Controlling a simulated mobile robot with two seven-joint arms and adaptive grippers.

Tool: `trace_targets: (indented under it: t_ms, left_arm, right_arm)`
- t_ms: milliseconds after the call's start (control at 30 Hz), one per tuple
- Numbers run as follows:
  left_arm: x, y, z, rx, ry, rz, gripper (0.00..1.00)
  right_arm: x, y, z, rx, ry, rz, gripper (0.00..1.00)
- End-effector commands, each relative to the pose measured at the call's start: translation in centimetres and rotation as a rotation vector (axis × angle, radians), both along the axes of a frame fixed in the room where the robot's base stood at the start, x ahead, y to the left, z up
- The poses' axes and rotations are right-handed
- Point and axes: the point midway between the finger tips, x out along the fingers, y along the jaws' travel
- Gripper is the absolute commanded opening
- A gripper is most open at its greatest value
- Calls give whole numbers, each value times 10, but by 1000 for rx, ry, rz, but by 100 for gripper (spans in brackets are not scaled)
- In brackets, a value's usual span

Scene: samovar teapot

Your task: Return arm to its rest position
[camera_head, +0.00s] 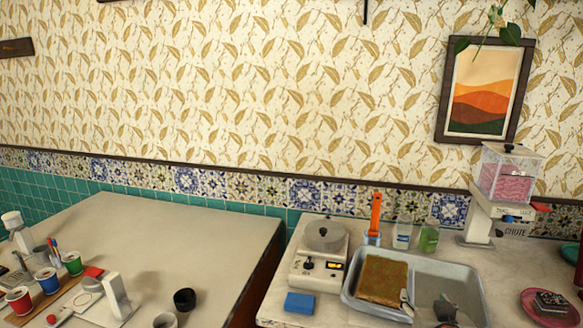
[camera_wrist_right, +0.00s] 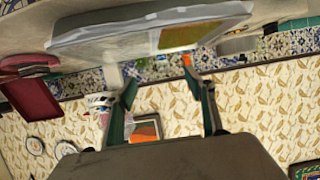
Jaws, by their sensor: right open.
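My left gripper is in neither view.
A white appliance (camera_head: 310,270) and a blue sponge (camera_head: 299,304) are left of the sink. A dispenser with pink contents (camera_head: 504,180) stands at the right, near a pink plate (camera_head: 535,310). Cups line the left table (camera_head: 190,225), whose middle is bare.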

Motion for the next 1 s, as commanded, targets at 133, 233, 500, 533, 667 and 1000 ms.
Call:
trace_targets:
  t_ms: [133,233,500,533,667,1000]
  left_arm:
    - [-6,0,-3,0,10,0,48]
    - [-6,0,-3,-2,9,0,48]
    - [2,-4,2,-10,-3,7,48]
    - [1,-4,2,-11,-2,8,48]
    - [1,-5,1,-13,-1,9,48]
    - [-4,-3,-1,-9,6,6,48]
  right_arm:
    - [-23,19,-68,-35,79,102,54]
    - [-42,31,-108,-56,119,171,54]
    - [-141,67,-233,-105,224,384,54]
    - [-154,71,-244,-108,231,405,54]
    - [-204,81,-280,-119,254,470,54]
    - [-243,87,-301,-131,259,515,54]
